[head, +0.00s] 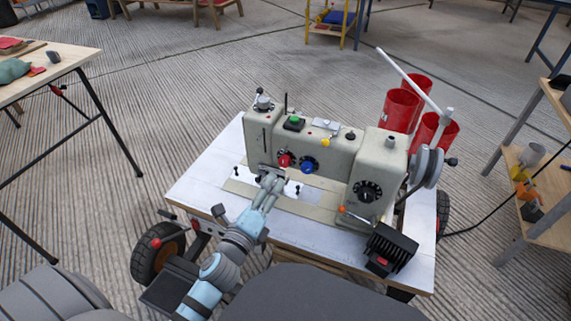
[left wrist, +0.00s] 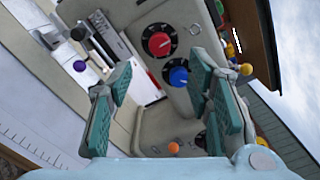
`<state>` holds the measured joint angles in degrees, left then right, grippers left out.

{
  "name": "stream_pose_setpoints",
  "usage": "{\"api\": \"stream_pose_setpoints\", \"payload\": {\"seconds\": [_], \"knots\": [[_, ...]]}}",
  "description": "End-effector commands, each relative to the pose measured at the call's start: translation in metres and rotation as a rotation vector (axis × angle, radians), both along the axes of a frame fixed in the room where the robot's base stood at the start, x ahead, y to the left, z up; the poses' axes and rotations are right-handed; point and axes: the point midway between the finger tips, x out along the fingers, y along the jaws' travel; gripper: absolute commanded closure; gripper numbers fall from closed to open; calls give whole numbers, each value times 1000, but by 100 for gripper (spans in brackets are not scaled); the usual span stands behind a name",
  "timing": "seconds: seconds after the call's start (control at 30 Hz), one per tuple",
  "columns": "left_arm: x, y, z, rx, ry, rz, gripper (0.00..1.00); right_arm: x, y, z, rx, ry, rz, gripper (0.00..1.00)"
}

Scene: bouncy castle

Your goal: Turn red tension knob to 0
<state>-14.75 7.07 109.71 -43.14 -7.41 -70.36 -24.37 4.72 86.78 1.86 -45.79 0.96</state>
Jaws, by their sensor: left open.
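The red tension knob (head: 284,160) sits on a black dial on the front of a pale sewing machine (head: 330,148). It also shows in the left wrist view (left wrist: 159,44), with a white line across its face. The numbers on its dial are too small to read. A blue knob (head: 308,167) is right beside it, also seen in the left wrist view (left wrist: 178,76). My left gripper (head: 270,177) is open and empty, just below and in front of the red knob, apart from it. Its teal-padded fingers (left wrist: 161,68) spread to either side of both knobs. My right gripper is not in view.
The machine stands on a white wheeled table (head: 205,182). A black ribbed box (head: 390,248) is at the front right corner. Red cylinders (head: 400,110) stand behind. Wooden tables flank the cart.

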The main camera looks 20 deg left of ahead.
Motion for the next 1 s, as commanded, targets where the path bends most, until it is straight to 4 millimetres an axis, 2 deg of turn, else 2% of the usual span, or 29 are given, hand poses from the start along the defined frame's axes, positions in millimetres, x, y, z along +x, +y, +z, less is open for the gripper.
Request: {"api": "stream_pose_setpoints", "payload": {"seconds": [0.1,0.3,0.47,0.7,0.77,1.0], "knots": [[32,2,3,-2,-2,0,54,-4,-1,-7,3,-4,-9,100],[73,4,0,-1,-1,-1,54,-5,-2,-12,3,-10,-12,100],[86,5,0,-2,0,0,54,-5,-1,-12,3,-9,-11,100],[87,5,0,-2,0,-1,54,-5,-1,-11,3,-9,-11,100],[87,5,0,-2,0,-1,62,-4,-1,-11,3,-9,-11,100],[87,5,0,-2,0,-1,100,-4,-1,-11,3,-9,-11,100]]}}
